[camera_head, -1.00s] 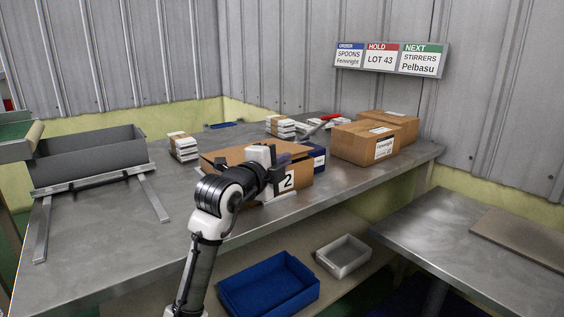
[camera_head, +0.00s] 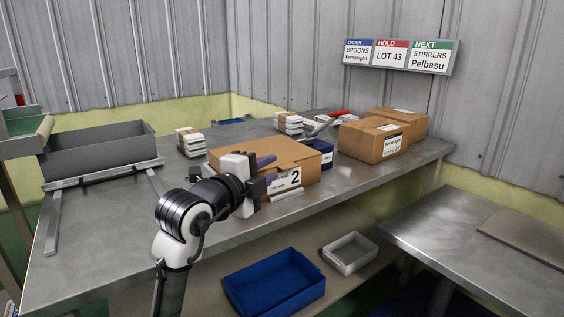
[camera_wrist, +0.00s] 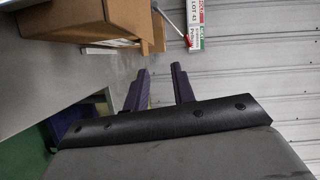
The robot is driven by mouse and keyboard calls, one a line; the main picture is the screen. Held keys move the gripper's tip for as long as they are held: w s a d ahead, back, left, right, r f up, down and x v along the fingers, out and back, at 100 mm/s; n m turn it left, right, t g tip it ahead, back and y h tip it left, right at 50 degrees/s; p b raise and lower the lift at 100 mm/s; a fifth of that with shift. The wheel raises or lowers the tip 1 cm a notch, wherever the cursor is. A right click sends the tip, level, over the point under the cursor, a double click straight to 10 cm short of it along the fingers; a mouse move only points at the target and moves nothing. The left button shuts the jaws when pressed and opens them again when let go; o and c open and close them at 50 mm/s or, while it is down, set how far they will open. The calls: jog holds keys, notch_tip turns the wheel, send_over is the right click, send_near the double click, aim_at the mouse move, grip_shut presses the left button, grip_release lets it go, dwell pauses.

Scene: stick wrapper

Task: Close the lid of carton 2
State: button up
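Carton 2 (camera_head: 307,171) is a brown box with a white "2" label on its front. It stands near the front edge of the steel table. Its lid (camera_head: 285,149) looks flat across the top, but my gripper hides the front left part, so I cannot tell if it is fully seated. My gripper (camera_head: 269,168) is at the carton's front left, its purple fingers close to the lid and front face; contact is unclear. In the wrist view my gripper (camera_wrist: 158,78) has its fingers apart with nothing between them, and a brown carton (camera_wrist: 100,20) shows at upper left.
A blue box (camera_head: 320,154) stands right behind carton 2. Two taped cartons (camera_head: 370,141) (camera_head: 405,122) stand further right. Banded white stacks (camera_head: 190,142) and a red-handled tool (camera_head: 335,116) lie behind. A grey bin (camera_head: 100,149) is at left.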

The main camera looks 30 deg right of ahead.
jog(key=shift+v, duration=2.3)
